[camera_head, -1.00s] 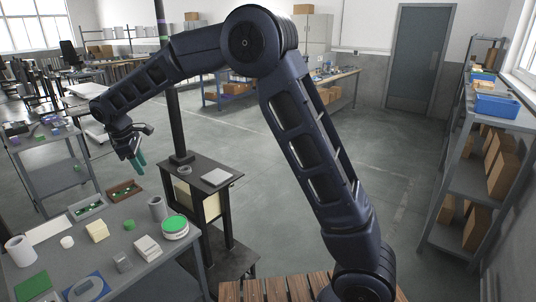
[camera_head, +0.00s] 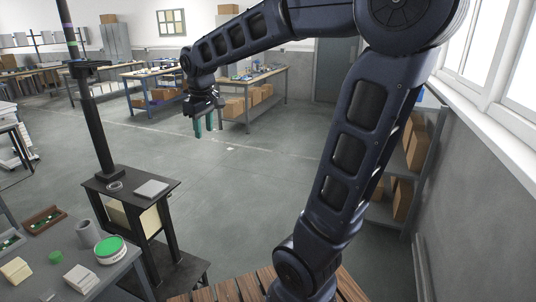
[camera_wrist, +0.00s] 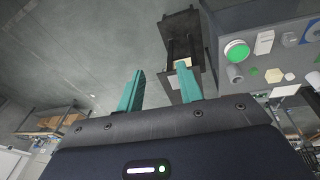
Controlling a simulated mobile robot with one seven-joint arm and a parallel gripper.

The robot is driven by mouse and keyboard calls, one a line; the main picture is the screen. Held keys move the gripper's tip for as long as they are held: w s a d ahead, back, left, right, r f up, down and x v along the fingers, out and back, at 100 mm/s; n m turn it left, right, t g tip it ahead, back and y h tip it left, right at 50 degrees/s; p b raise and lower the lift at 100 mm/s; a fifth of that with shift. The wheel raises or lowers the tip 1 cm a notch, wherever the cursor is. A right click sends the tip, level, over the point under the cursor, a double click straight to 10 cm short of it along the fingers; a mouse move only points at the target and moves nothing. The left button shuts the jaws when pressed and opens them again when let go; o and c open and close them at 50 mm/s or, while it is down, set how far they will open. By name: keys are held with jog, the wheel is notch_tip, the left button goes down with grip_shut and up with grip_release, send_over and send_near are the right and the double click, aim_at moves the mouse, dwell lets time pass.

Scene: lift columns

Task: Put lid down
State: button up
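A round white tub with a green top (camera_head: 110,246), which looks like the lid, stands at the right end of the grey bench. It also shows at the upper right of the wrist view (camera_wrist: 237,50). Whether the green top is a separate lid cannot be told. My gripper (camera_head: 203,124) is held in the air above the floor, away from the bench, with fingers pointing down. In the wrist view my gripper (camera_wrist: 160,69) has its two teal fingers well apart, with nothing between them.
The grey bench (camera_head: 128,265) also bears a grey cylinder (camera_head: 89,233), a green piece (camera_head: 56,257) and pale blocks. A black stand with a column (camera_head: 165,184) is beside it, with a flat grey plate (camera_head: 152,188) on top. Open floor lies beyond.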

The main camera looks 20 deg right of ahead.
jog(key=s+d+f+m+t, duration=0.1)
jog(key=s+d+f+m, duration=0.1)
jog(key=s+d, duration=0.5)
jog(key=s+d+f+m+t, duration=0.1)
jog(key=s+d+f+m, duration=0.2)
jog(key=s+d+m, duration=0.2)
jog(key=s+d, duration=0.3)
jog(key=shift+d+f+m, duration=0.15)
jog(key=shift+f+m, duration=0.05)
jog(key=shift+m, duration=0.1)
